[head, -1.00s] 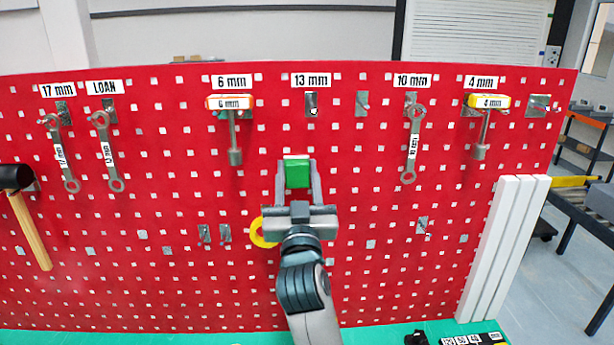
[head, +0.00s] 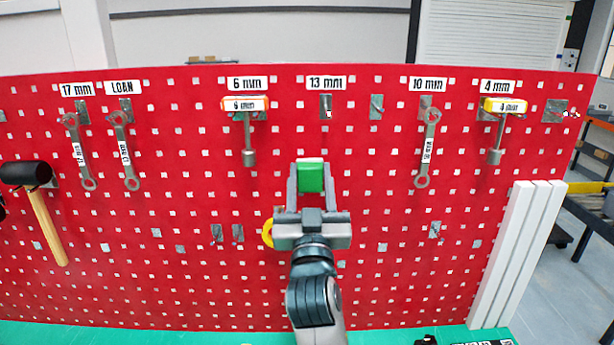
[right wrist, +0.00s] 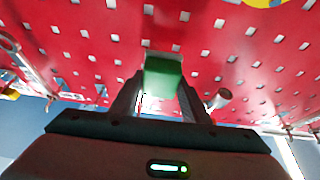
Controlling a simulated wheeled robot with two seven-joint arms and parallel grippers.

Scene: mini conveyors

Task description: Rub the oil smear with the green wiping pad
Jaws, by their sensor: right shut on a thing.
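My right gripper (head: 310,190) is shut on the green wiping pad (head: 311,176) and holds it up in front of the red pegboard (head: 390,215). In the right wrist view the green wiping pad (right wrist: 163,77) sits between the two fingers of the gripper (right wrist: 160,95), close to the board. I cannot tell whether the pad touches the board. I see no oil smear in either view; part of the board is hidden behind the gripper and arm. My left gripper is not in view.
Wrenches hang at the left (head: 76,150) and at the 10 mm label (head: 428,150). Orange (head: 245,104) and yellow-handled (head: 503,105) tools hang on the board. A yellow ring (head: 268,232) shows beside my gripper. A mallet (head: 48,225) hangs far left. White strips (head: 518,250) stand at right.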

